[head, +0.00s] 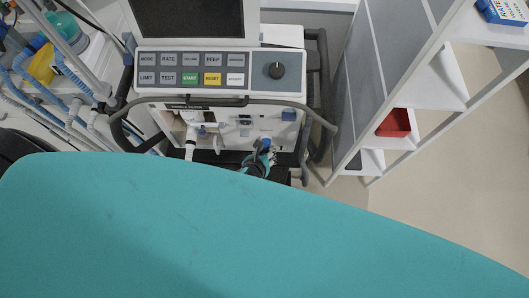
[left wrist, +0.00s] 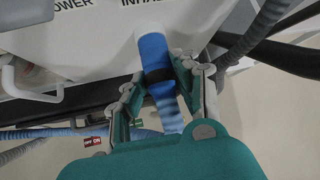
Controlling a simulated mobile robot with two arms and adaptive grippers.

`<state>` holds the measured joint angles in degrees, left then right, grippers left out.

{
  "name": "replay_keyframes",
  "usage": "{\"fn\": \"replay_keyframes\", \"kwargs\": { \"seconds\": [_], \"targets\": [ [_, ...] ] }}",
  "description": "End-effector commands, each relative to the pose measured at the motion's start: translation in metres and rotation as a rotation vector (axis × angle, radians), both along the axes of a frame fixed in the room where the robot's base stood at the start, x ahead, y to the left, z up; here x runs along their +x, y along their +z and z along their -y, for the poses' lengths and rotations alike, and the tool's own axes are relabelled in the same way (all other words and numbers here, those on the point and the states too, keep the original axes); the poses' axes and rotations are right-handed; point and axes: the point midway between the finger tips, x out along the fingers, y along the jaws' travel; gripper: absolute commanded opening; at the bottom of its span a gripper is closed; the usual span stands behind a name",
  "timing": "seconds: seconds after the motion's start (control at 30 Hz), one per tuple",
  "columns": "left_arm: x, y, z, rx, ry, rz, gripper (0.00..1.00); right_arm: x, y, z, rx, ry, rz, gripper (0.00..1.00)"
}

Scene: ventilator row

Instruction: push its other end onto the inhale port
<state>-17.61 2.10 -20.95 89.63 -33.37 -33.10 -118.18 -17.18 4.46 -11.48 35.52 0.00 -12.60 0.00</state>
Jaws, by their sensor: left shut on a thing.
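The ventilator (head: 215,120) stands ahead with its button panel up. In the left wrist view a blue hose end (left wrist: 156,52) with a dark band lies between the fingers of my left gripper (left wrist: 160,84), which is shut on it. Ribbed pale blue hose (left wrist: 172,120) runs back from it. The blue end meets a pale round part just below the partly hidden "INHALE" label (left wrist: 130,2); how far it is seated I cannot tell. In the head view my left gripper (head: 259,160) is at the lower right of the ventilator front. My right gripper is out of view.
A white connector (head: 191,135) hangs at the front's left. A dark handrail (head: 222,101) crosses the front. Tubing and stands crowd the left; a white shelf with a red bin (head: 394,123) is at the right. My teal body part covers the lower head view.

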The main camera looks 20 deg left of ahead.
Motion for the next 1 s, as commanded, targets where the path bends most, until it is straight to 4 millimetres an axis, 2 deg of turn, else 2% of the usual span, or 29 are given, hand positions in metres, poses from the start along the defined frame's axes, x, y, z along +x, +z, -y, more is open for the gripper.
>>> {"fn": "replay_keyframes", "kwargs": {
  "seconds": [0.03,0.2,0.23,0.5,0.63,1.0],
  "targets": [
    [0.005,0.004,-0.002,0.002,0.002,0.014,0.33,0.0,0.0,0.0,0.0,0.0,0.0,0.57],
    [0.004,0.003,-0.001,0.001,0.001,0.009,0.56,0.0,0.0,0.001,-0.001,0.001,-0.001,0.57],
    [0.003,0.003,-0.001,0.001,0.001,0.009,0.57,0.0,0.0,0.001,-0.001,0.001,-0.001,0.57],
    [0.001,0.002,-0.001,0.001,0.001,0.005,0.57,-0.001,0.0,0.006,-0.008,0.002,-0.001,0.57],
    [-0.008,0.01,-0.001,0.002,0.0,0.004,0.57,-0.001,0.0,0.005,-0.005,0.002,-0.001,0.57],
    [-0.061,0.063,-0.001,0.001,-0.001,0.005,0.57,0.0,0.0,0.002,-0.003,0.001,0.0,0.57]
  ]
}}
